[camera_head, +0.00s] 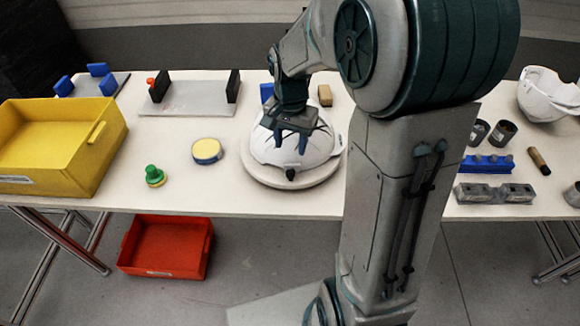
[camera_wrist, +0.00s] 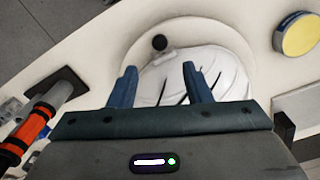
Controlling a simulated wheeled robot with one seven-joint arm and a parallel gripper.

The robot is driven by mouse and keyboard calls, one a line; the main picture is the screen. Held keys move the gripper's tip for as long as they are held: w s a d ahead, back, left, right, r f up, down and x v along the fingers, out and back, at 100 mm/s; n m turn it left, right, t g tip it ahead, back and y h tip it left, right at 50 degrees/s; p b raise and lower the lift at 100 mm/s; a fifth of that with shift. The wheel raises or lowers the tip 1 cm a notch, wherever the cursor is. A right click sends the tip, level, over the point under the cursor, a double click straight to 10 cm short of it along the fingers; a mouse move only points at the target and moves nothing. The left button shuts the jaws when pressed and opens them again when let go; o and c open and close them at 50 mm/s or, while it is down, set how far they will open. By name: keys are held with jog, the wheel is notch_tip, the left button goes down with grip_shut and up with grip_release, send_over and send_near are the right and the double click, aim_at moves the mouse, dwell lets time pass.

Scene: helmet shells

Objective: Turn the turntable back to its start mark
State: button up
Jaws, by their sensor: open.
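The turntable (camera_head: 262,177) is a round pale disc on the table, left of my arm. A white helmet shell (camera_head: 322,146) with dark slots sits on it, crown up. A black knob (camera_head: 290,174) shows at the near edge; it also shows in the wrist view (camera_wrist: 159,42), by the turntable's rim (camera_wrist: 188,24). My gripper (camera_head: 291,143) points down over the shell. In the wrist view my gripper (camera_wrist: 159,72) has its two blue fingers apart with nothing clamped between them. I cannot tell whether the fingers touch the shell. I cannot make out a start mark.
A yellow-topped round pad (camera_head: 207,150) and a green-knobbed piece (camera_head: 154,176) lie left of the turntable. A yellow bin (camera_head: 105,165) stands at the left end. An orange-and-black tool (camera_wrist: 36,122) lies on the other side. Cups (camera_head: 502,133) and blocks stand at right.

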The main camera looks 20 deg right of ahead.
aim_at(290, 172)
notch_tip(290, 172, down, 10)
jog(key=shift+f, duration=0.1)
dwell(0.4)
grip_shut()
